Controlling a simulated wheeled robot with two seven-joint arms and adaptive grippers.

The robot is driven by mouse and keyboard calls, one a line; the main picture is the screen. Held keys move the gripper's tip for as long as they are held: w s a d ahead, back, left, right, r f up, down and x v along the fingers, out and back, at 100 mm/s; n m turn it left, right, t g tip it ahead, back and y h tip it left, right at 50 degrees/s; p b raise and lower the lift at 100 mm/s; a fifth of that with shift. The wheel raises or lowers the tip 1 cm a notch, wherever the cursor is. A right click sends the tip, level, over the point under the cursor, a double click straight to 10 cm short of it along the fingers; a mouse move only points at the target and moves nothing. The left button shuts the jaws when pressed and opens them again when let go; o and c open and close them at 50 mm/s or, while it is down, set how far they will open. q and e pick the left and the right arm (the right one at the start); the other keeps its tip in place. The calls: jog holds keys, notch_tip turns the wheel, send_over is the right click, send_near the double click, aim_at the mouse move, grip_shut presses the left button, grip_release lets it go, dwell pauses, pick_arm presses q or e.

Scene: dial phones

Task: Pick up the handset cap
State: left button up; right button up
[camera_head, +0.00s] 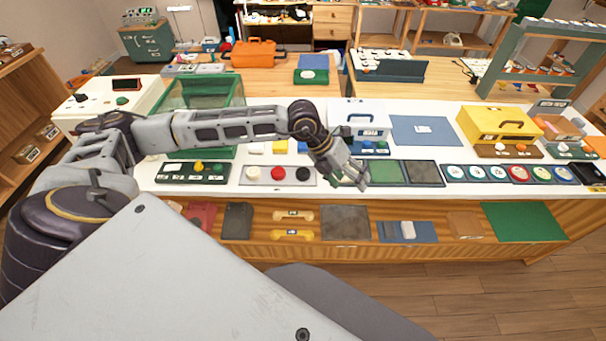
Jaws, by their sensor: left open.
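My left gripper (358,184) is open and points down over the front part of the white counter, just left of the dark and green square panels (384,172). I cannot tell which small part is the handset cap. A grey tray (264,182) left of the gripper bears a white, a red (278,173) and a black round piece (303,173). A dark tray (165,178) further left bears yellow and green pieces (198,167). A cream handset (294,215) and a yellow handset (292,235) lie on the lower front surface. My right gripper is out of view.
A white box with a dark handle (363,118) stands behind the gripper. A blue mat (425,131) and a yellow case (500,124) are to its right. Several round dials (498,172) line the right front. A green glass-like box (205,92) stands at the left.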

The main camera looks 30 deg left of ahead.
pick_arm(q)
jog(key=w+a+n+y, duration=0.2)
jog(key=a+y, duration=0.4)
jog(key=a, duration=1.2)
jog(key=shift+w+a+y, duration=0.15)
jog(key=shift+w+y, duration=0.05)
jog(key=shift+y, duration=0.2)
jog(key=p, duration=0.1)
send_over(303, 172)
jog(key=s, duration=0.1)
jog(key=shift+s+f, duration=0.1)
jog(key=shift+f, duration=4.05)
jog(key=shift+f, duration=0.15)
jog(key=shift+f, duration=0.5)
jog(key=shift+p+x, duration=0.65)
jog(key=shift+x, duration=1.3)
jog(key=c, duration=1)
